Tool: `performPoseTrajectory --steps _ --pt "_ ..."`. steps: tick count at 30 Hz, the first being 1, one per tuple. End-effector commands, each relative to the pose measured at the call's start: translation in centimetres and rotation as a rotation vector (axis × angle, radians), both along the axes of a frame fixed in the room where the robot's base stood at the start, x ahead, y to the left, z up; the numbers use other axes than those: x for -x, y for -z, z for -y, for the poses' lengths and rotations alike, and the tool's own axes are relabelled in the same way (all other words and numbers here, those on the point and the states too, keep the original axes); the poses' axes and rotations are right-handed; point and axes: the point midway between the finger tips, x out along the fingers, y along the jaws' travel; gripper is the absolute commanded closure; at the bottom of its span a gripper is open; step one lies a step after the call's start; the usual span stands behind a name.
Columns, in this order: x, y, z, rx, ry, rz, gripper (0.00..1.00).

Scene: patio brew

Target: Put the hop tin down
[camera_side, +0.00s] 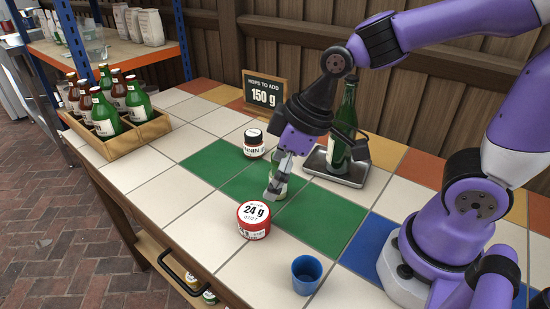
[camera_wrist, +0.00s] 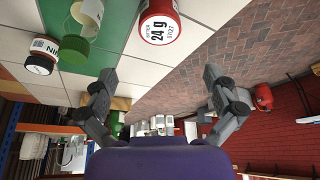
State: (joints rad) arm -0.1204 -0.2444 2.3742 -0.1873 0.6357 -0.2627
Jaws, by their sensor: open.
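A red tin (camera_side: 254,230) with "24 g" and "0727" on its white lid stands upright on the tiled counter, near the front edge of the green tiles. It also shows at the top of the wrist view (camera_wrist: 158,8). A small pale jar with a greenish lid (camera_wrist: 75,57) stands on the green tiles; in the side view it is partly hidden behind my gripper (camera_side: 276,183). My gripper is tilted down, just behind the red tin and apart from it. In the wrist view its fingers are spread (camera_wrist: 156,82) with nothing between them.
A dark-lidded jar marked "NNIN" (camera_side: 253,145) stands behind. A "150 g" sign (camera_side: 264,92) is at the back, a bottle crate (camera_side: 118,147) at left, a blue cup (camera_side: 305,274) in front. White tiles at left are clear.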

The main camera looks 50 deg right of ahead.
Motion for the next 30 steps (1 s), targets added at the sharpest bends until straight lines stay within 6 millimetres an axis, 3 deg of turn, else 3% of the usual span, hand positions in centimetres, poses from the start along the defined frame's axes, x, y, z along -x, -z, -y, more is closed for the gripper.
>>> performPoseTrajectory --steps 5,12,15,30 --pt "0.8 -1.7 1.1 0.004 0.055 0.015 0.00" --pt "4.0 -4.9 5.8 -0.011 0.408 0.080 0.00" --pt "4.9 -5.4 6.7 -0.023 0.498 0.091 0.00" --pt "5.2 -5.5 7.0 -0.027 0.523 0.093 0.00"
